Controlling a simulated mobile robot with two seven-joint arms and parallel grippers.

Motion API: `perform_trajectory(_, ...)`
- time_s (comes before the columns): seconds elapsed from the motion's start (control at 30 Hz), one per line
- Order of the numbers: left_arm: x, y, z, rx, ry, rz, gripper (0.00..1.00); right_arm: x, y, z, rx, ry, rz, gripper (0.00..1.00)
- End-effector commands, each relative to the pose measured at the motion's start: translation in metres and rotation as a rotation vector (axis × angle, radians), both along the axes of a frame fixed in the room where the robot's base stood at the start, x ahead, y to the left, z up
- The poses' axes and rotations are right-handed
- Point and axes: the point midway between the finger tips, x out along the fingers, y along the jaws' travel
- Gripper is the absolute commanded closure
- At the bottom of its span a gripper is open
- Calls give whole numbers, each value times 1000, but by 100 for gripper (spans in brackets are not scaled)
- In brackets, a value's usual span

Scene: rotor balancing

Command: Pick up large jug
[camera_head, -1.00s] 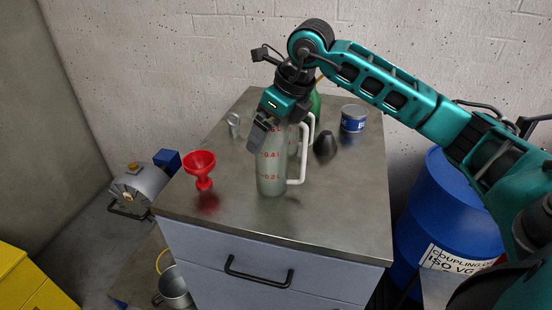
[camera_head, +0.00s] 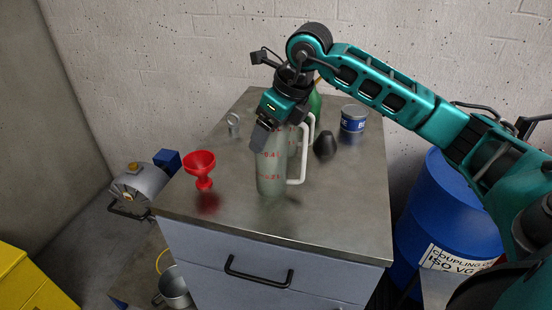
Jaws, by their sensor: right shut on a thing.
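The large jug (camera_head: 272,176) is a grey-green translucent vessel with red level marks and a white handle on its right side. It is upright over the middle of the cabinet top (camera_head: 330,225). My right gripper (camera_head: 263,138) reaches down from above and is shut on the jug's upper part, hiding its rim. Whether the jug's base touches the top is hard to tell; a dim reflection shows below it. My left gripper is not in view.
A red funnel (camera_head: 200,168) stands left of the jug. A small metal can (camera_head: 233,125), a dark rounded object (camera_head: 325,146), a blue-labelled tin (camera_head: 353,119) and a green bottle (camera_head: 315,102) stand behind it. A blue drum (camera_head: 440,215) is on the right. The front right top is clear.

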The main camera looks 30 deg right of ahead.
Motion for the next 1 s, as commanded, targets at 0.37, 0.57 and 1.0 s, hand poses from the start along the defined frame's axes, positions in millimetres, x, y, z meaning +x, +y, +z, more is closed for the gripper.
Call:
perform_trajectory(0.37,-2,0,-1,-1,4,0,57,0,0,3,0,-3,0,75)
perform_trajectory(0.57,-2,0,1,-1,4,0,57,1,0,22,1,-5,0,75)
perform_trajectory(1.0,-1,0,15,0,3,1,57,1,1,142,2,-9,1,75)
